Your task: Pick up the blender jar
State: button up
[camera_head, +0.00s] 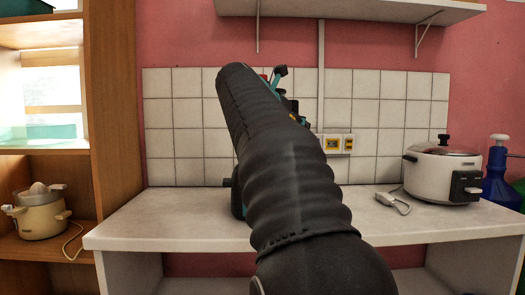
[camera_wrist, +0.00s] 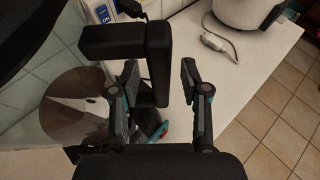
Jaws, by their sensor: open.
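In the wrist view, my gripper (camera_wrist: 159,76) is open, with one finger on each side of the vertical part of a black handle (camera_wrist: 153,62). The handle appears to belong to the blender jar, whose see-through body seems to fill the left side around a brownish round base (camera_wrist: 78,105). The fingers look apart from the handle; I cannot tell the exact depth. In the head view, my arm hides nearly all of the blender. Parts of my gripper (camera_head: 284,92) show behind the arm.
A white counter (camera_head: 140,222) runs along a tiled wall with a yellow socket (camera_head: 333,143). A white cooker (camera_head: 436,174) and its plug (camera_head: 393,203) stand at right, beside a blue bottle (camera_head: 497,176). A wooden shelf (camera_head: 112,120) holds a cream juicer (camera_head: 38,214) at left.

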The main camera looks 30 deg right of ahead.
grip_shut()
jog(key=shift+r, duration=0.2)
